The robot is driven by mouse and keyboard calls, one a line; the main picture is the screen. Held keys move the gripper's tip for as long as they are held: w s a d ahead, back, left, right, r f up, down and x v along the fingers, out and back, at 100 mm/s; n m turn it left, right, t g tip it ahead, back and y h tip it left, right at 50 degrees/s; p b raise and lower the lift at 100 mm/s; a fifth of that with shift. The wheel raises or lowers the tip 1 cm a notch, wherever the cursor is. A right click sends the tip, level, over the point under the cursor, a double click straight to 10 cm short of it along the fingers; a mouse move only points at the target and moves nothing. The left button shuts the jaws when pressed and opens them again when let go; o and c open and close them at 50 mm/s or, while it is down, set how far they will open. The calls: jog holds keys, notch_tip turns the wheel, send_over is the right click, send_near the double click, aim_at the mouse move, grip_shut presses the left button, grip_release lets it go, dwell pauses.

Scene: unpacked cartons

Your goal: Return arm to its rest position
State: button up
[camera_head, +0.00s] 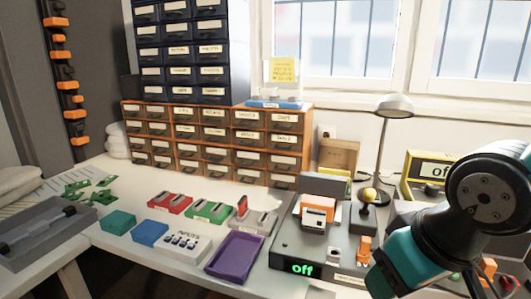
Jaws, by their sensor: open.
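My arm (484,197) shows at the right edge, with a black round joint and teal link parts. A teal section (402,264) hangs down in front of the right end of the bench. I cannot make out my gripper's fingers in this view. The arm hides part of the bench's right end and the lower part of a yellow-framed device (432,165) behind it.
A grey device (302,268) with a green "off" display stands left of the arm. A lamp (394,107) rises behind. A purple tray (235,256), a white box (182,243) and coloured bins lie on the bench. Drawer cabinets (215,145) stand at the back.

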jog(key=s+a+r+n+g+y, duration=0.1)
jog(key=s+a+n+g+y, duration=0.15)
jog(key=s, duration=0.25)
notch_tip(320, 180, up, 17)
jog(key=s+g+p, duration=0.1)
jog(key=p, duration=1.6)
jog(key=shift+r+n, duration=0.2)
jog(key=shift+n, duration=0.25)
